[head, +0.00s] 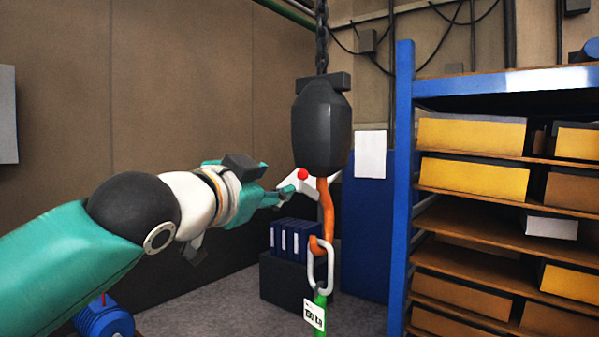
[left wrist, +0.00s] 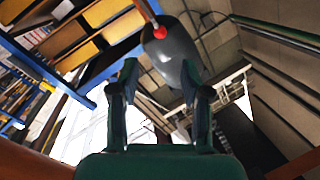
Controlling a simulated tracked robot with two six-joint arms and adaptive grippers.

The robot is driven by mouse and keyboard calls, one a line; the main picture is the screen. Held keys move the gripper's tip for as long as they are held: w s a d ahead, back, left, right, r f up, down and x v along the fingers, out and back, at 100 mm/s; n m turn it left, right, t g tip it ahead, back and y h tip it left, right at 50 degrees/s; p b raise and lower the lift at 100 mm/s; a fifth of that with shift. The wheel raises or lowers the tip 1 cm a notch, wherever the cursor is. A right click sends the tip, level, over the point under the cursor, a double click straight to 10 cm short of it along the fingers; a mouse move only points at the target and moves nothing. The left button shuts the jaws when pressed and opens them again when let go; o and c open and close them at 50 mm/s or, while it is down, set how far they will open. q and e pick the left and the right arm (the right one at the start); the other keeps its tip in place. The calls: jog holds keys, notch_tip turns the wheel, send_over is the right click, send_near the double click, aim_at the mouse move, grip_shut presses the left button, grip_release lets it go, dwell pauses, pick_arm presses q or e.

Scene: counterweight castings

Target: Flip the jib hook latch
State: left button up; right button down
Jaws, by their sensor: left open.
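The jib hook is orange (head: 327,215) and hangs under a dark hook block (head: 321,125) on a chain. A white latch lever (head: 306,192) with a red knob (head: 302,174) sticks out to the left at the top of the hook. My left gripper (head: 287,194) reaches in from the left, its fingertips close to the lever; I cannot tell whether they touch it. In the left wrist view its two fingers (left wrist: 160,82) stand apart, with the red knob (left wrist: 160,33) and the dark block (left wrist: 172,58) beyond them. My right gripper is not in view.
A pale link (head: 311,268) hangs in the hook, with a green sling (head: 320,299) and a weight tag (head: 314,314) below. A blue shelf rack (head: 403,180) with yellow boxes stands at the right. Blue binders (head: 290,240) stand on a dark cabinet (head: 285,282) behind.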

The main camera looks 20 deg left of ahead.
aim_at(301, 174)
pick_arm(q)
jog(key=w+p, duration=0.1)
jog(key=w, duration=0.3)
jog(key=w+d+p, duration=0.1)
jog(key=w+p, duration=0.1)
jog(key=w, duration=0.2)
jog(key=w+p, duration=0.2)
jog(key=w, duration=0.2)
jog(key=shift+d+r, duration=0.1)
jog(key=shift+d, duration=0.15)
jog(key=shift+w+d+p, duration=0.1)
jog(key=shift+w+p, duration=0.4)
jog(key=shift+w, duration=0.3)
grip_shut()
